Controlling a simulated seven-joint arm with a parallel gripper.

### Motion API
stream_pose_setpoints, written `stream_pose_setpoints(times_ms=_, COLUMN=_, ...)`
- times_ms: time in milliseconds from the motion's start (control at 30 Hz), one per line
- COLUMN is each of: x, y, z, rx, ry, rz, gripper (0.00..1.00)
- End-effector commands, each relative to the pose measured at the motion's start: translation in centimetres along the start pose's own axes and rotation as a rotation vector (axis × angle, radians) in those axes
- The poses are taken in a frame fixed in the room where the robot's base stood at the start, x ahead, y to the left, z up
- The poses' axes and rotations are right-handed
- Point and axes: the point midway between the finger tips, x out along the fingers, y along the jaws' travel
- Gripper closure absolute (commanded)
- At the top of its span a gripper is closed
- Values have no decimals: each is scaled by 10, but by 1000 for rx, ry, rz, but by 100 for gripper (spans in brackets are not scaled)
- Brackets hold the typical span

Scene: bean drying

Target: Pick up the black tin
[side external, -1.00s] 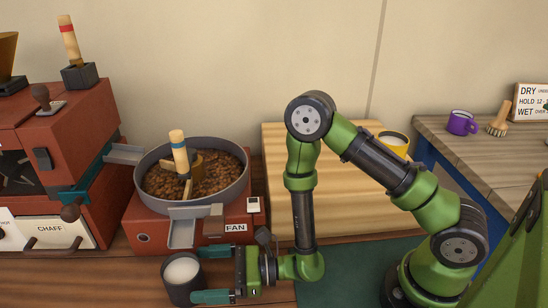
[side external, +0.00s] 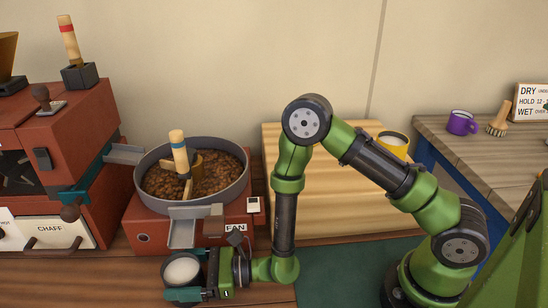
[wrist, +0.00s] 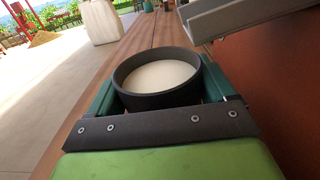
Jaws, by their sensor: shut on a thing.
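The black tin (side external: 183,271) stands upright at the front edge of the wooden bench, below the spout of the red fan unit. It has a pale, whitish inside or fill. My gripper (side external: 184,274) is around the tin and shut on it, with one finger on each side. In the wrist view the tin (wrist: 157,80) sits between the two green fingers of my gripper (wrist: 155,88). The tin's lower part is partly hidden by the near finger.
The red fan unit (side external: 150,228) with a pan of brown beans (side external: 218,172) stands right behind the tin. Its metal spout (side external: 183,234) hangs close above; the spout also shows in the wrist view (wrist: 225,17).

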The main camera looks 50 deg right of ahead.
Motion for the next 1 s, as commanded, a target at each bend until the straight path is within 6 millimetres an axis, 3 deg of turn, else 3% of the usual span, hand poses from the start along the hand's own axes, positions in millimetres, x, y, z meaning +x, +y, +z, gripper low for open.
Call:
stream_pose_setpoints(times_ms=33, x=0, y=0, z=0, rx=-1, ry=1, rz=0, gripper=57)
stream_pose_setpoints(times_ms=133, x=0, y=0, z=1, rx=-1, ry=-2, rz=0, gripper=69)
stream_pose_setpoints(times_ms=467, x=0, y=0, z=7, rx=-1, ry=-3, rz=1, gripper=69)
stream_pose_setpoints(times_ms=667, x=0, y=27, z=6, rx=3, ry=-1, rz=6, gripper=69)
stream_pose_setpoints(times_ms=1000, x=0, y=97, z=6, rx=2, ry=0, rz=6, gripper=69)
